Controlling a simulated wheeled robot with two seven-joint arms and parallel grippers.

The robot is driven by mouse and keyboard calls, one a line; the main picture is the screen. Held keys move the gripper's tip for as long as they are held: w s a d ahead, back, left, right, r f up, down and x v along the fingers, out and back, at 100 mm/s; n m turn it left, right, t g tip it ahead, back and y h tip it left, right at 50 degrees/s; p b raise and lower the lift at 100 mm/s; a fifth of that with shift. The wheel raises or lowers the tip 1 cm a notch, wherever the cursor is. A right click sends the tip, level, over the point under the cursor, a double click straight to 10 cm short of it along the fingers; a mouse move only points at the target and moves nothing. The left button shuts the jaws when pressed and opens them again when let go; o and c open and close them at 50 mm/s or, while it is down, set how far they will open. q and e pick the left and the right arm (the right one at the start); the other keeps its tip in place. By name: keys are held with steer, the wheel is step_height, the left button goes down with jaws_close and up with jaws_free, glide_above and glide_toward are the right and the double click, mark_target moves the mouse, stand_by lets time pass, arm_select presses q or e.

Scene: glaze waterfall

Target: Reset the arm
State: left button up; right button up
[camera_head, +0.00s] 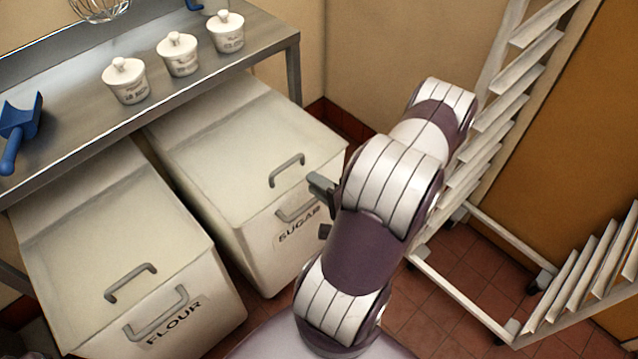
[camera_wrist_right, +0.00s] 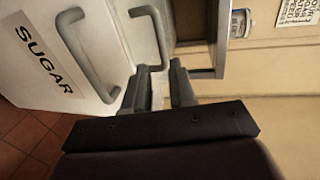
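My right arm (camera_head: 375,235) rises from the bottom of the head view, in front of the sugar bin and the rack. My right gripper (camera_head: 323,208) is mostly hidden behind the arm; its finger parts show near the front of the sugar bin. In the right wrist view, the two fingers of the right gripper (camera_wrist_right: 160,78) stand apart with nothing between them. The sugar bin's handles (camera_wrist_right: 87,58) appear just left of and beyond the fingers; I see no clear contact. My left gripper is in neither view.
The flour bin (camera_head: 110,240) and sugar bin (camera_head: 240,140) stand under a steel table (camera_head: 75,130). Several white lidded jars (camera_head: 178,54) and a blue scoop (camera_head: 19,128) are on it. A slatted rack (camera_head: 500,110) stands right of my arm. Some tiled floor (camera_head: 440,300) is clear.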

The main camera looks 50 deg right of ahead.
steer(key=shift+s, duration=0.1)
stand_by(0.5)
steer(key=s+f+n+g, duration=0.5)
steer(key=s+f+g, duration=0.2)
steer(key=f+g, duration=0.25)
steer(key=w+a+r+n+g+y+p, duration=0.15)
steer(key=w+a+r+n, duration=0.25)
steer(key=a+r+n, duration=0.5)
steer(key=w+a+r+n+g, duration=0.35)
steer(key=a+r+n, duration=0.25)
steer(key=a+r, duration=0.7)
step_height(320, 180, up, 10)
steer(key=w+p, duration=0.1)
steer(key=p, duration=1)
steer(key=shift+p, duration=0.3)
